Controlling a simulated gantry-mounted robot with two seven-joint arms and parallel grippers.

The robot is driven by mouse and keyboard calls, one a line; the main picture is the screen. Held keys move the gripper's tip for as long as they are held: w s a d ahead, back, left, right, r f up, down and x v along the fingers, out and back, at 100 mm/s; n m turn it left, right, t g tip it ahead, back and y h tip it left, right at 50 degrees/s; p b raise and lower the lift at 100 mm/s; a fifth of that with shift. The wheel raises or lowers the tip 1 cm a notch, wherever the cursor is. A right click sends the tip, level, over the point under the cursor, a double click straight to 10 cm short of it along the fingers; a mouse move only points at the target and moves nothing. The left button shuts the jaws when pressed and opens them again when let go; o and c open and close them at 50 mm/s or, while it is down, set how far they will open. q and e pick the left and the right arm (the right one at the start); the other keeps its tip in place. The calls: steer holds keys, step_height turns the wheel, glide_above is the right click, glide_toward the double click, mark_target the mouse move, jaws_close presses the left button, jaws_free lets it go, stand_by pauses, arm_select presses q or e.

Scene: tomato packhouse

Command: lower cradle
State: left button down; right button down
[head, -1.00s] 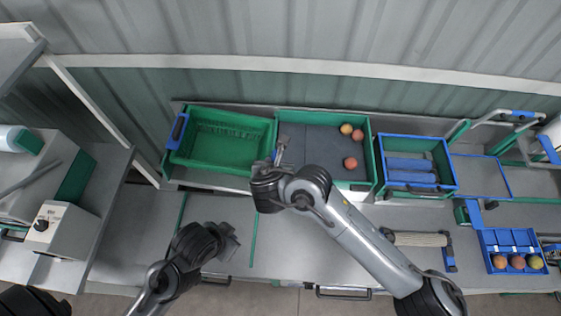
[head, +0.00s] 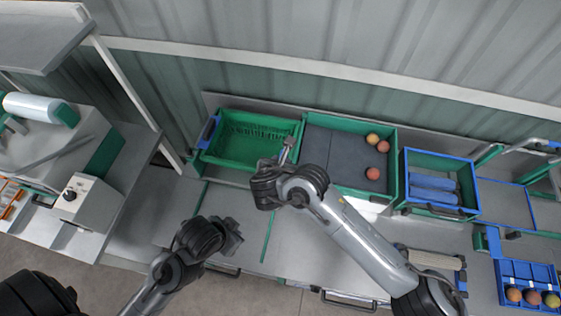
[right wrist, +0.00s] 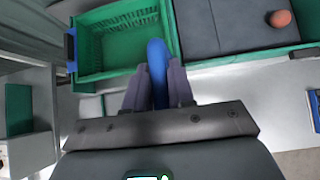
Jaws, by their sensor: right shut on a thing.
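A green crate (head: 250,115), the likely cradle, stands at the back with a blue handle (head: 210,130) at its left end. It looks empty. My right gripper (head: 287,150) is at the crate's right end. In the right wrist view the gripper (right wrist: 158,95) is shut on an upright blue piece (right wrist: 157,62) beside the right rim of the crate (right wrist: 170,25). This looks like a matching handle, but its join to the crate is hidden. My left gripper (head: 230,236) hangs over the bench front, apart from the crate; its jaw opening is unclear.
A green-edged tray with a dark floor (head: 335,165) holds a few tomatoes (head: 376,173) right of the crate. Further right are a green crate with blue rims (head: 405,175) and a blue tray (head: 510,270) holding tomatoes. A control box (head: 85,200) stands left. The bench (head: 320,245) is mostly clear.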

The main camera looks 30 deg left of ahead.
steer(key=shift+s+a, duration=0.1)
steer(key=c, duration=1.2)
jaws_free()
steer(key=shift+c, duration=0.2)
steer(key=shift+o, duration=0.9)
steer(key=shift+a, duration=0.15)
steer(key=p+v, duration=0.4)
steer(key=v, duration=0.6)
steer(key=shift+s+d+r, duration=0.25)
steer(key=shift+f, duration=0.15)
